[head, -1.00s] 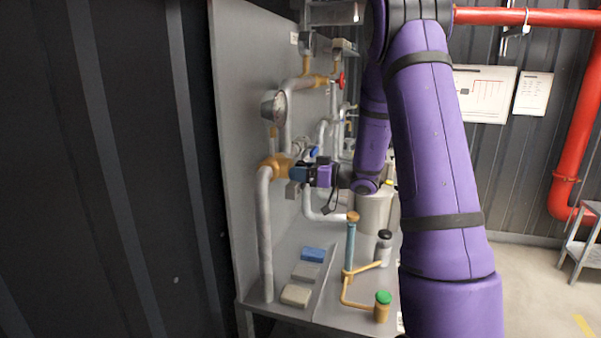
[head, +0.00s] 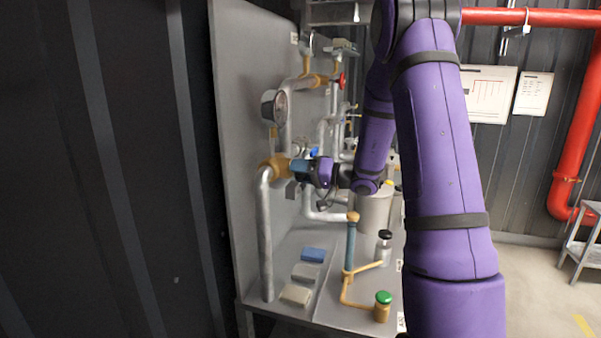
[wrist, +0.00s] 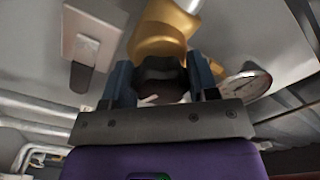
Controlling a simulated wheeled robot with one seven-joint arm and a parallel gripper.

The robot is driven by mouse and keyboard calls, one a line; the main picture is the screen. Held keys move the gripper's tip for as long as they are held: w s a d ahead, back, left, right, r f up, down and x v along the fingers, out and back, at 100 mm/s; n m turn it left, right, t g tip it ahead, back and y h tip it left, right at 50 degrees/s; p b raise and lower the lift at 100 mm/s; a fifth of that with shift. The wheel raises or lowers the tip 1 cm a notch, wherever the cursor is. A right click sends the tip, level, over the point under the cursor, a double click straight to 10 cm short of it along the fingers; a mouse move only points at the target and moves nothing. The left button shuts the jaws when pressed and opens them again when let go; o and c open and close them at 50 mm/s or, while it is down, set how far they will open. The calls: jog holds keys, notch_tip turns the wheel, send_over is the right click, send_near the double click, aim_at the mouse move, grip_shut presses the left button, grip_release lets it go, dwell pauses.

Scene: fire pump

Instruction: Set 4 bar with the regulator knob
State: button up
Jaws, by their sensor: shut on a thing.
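The regulator's brass body (head: 270,167) sits at the pipe bend on the grey panel, and it also shows in the wrist view (wrist: 158,38). Its dark knob (wrist: 162,68) lies between the two blue-grey fingers of my gripper (wrist: 161,84). My gripper (head: 299,168) is shut on this knob, which the fingers hide in the head view. The round pressure gauge (head: 280,106) stands above the regulator, with its face partly showing. In the wrist view the gauge (wrist: 247,88) is at the right, seen at a slant. Its reading is too small to tell.
A grey plate with a dark lever (wrist: 82,72) is close beside the gripper. A red handwheel (head: 341,81) and pipes are on the panel.

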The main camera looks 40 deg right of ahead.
jog(key=m, duration=0.6)
jog(key=shift+m, duration=0.3)
jog(key=m, duration=0.6)
jog(key=shift+r, duration=0.1)
jog(key=m, duration=0.6)
jog(key=shift+r+m, duration=0.1)
jog(key=shift+m, duration=0.3)
jog(key=m, duration=0.6)
jog(key=shift+d, duration=0.15)
jog(key=o, duration=0.9)
